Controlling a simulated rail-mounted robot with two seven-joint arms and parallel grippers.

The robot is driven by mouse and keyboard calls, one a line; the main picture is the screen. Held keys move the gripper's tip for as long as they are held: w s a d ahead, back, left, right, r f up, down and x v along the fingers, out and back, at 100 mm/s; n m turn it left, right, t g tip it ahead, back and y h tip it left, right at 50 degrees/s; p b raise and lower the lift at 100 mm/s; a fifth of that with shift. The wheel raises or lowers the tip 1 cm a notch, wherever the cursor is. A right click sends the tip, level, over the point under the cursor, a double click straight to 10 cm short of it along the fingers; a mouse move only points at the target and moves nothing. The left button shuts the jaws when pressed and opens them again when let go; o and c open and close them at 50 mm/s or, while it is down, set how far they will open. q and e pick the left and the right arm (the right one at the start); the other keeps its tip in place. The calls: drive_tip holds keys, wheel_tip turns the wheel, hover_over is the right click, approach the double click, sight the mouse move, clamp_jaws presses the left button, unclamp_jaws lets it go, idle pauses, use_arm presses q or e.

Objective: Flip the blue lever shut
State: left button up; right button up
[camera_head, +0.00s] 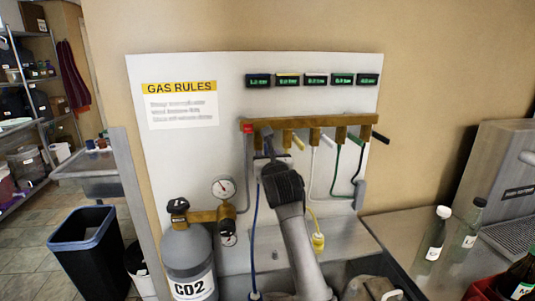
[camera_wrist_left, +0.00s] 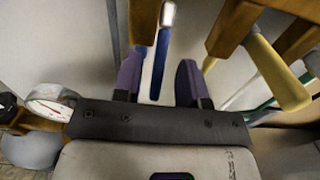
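A brass gas manifold (camera_head: 310,122) is fixed to the white wall panel, with a row of coloured valve levers. My left gripper (camera_head: 267,143) is raised in front of its left part and covers the place between the red and yellow levers. In the left wrist view the two dark fingers (camera_wrist_left: 160,85) are apart, so the gripper is open. A blue piece (camera_wrist_left: 160,62) with a silver end shows between them. I cannot tell whether it is the blue lever or its hose, or whether a finger touches it. My right gripper is not in view.
The yellow lever (camera_wrist_left: 276,72) stands close right of the fingers. A pressure gauge (camera_head: 223,188) and CO2 cylinder (camera_head: 188,256) are at lower left. The blue hose (camera_head: 253,240) hangs below the manifold. Bottles (camera_head: 433,235) stand on the right counter.

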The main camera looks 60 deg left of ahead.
use_arm(q)
drive_tip(key=shift+w+a, duration=0.15)
drive_tip(key=shift+a, duration=0.3)
clamp_jaws()
idle(0.4)
